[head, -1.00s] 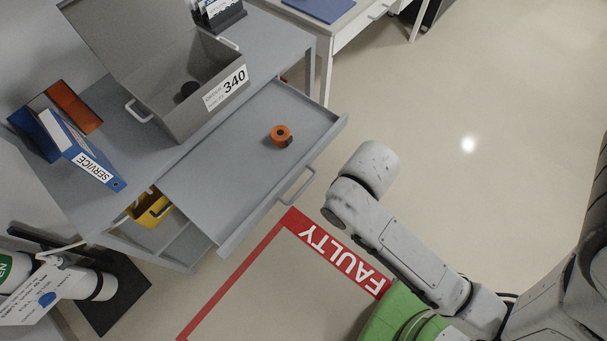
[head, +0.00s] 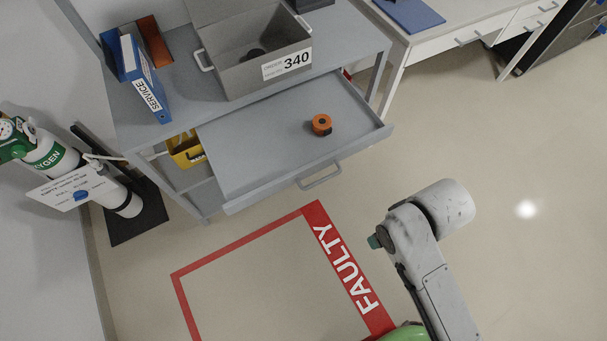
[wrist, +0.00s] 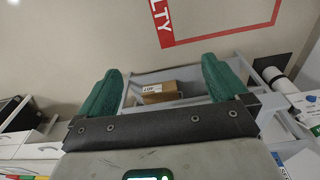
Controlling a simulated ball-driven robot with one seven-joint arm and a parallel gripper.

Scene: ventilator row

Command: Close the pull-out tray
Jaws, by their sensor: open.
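The grey pull-out tray (head: 255,150) extends well out from under the grey workbench top in the head view. Its bar handle (head: 320,177) is on the front edge. An orange and black roll (head: 321,124) sits on the tray. My gripper shows only as a small teal fingertip (head: 374,241) in the head view, below and right of the handle and apart from it. In the wrist view, my gripper (wrist: 162,66) has its two green fingers spread wide with nothing held between them. The tray handle cannot be made out there.
A grey bin marked 340 (head: 262,62) and a blue SERVICE binder (head: 143,82) stand on the bench. A yellow container (head: 186,150) is below. An oxygen cylinder (head: 60,160) is at left. Red FAULTY floor marking (head: 345,268) borders clear floor before the tray. A cardboard box (wrist: 157,91) shows in the wrist view.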

